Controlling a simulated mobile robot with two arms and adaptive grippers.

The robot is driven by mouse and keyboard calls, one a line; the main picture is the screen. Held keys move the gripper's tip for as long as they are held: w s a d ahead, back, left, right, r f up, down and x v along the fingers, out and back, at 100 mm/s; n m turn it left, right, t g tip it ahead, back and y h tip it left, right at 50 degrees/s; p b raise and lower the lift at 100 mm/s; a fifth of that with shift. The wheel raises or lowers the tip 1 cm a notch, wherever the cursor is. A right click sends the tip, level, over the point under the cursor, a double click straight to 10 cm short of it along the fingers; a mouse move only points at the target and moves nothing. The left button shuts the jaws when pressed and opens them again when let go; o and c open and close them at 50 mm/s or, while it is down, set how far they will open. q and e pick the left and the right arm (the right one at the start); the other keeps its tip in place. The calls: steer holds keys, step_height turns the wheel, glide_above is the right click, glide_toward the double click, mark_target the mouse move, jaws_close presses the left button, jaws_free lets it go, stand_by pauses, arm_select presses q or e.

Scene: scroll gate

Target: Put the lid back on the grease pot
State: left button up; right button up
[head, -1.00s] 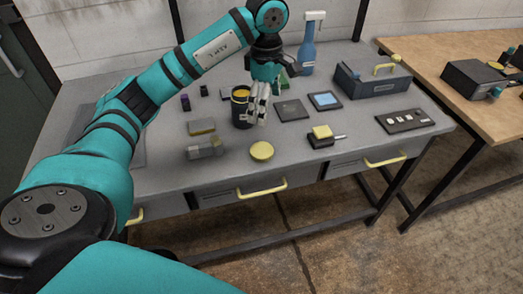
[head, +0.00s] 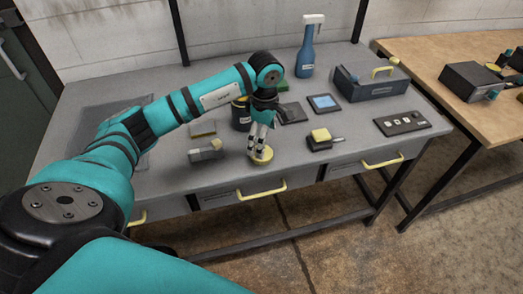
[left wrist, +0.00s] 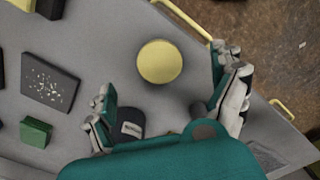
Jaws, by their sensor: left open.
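The lid, a round yellow disc (head: 266,155), lies flat on the grey table near its front edge. It shows whole in the left wrist view (left wrist: 160,62). My left gripper (head: 258,151) points down over the lid, fingers apart, with nothing held. In the left wrist view its fingers (left wrist: 166,100) stand wide to either side, and the lid is ahead of the gap between them. The dark grease pot (head: 240,117) stands upright behind the lid, partly hidden by my left arm. In the left wrist view its labelled side (left wrist: 131,125) shows, partly covered by the gripper. My right gripper is out of view.
A grey block (head: 206,151) lies left of the lid, and a yellow-topped dark block (head: 321,138) lies to its right. A blue spray bottle (head: 308,50), a toolbox (head: 371,82) and a small tablet (head: 324,103) stand or lie farther back. Drawer handles (head: 262,189) jut out in front.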

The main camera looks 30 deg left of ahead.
mark_target(268, 153)
arm_select(q)
steer(key=shift+f, duration=0.75)
steer(key=shift+f+p, duration=0.35)
steer(key=shift+p, duration=0.1)
steer(key=f, duration=0.1)
steer(key=f+p, duration=0.1)
steer(key=f, duration=0.1)
steer(key=shift+a+f, duration=0.3)
steer(key=shift+a, duration=0.05)
steer(key=shift+w+f, duration=0.1)
steer(key=shift+f, duration=0.3)
steer(key=c, duration=0.8)
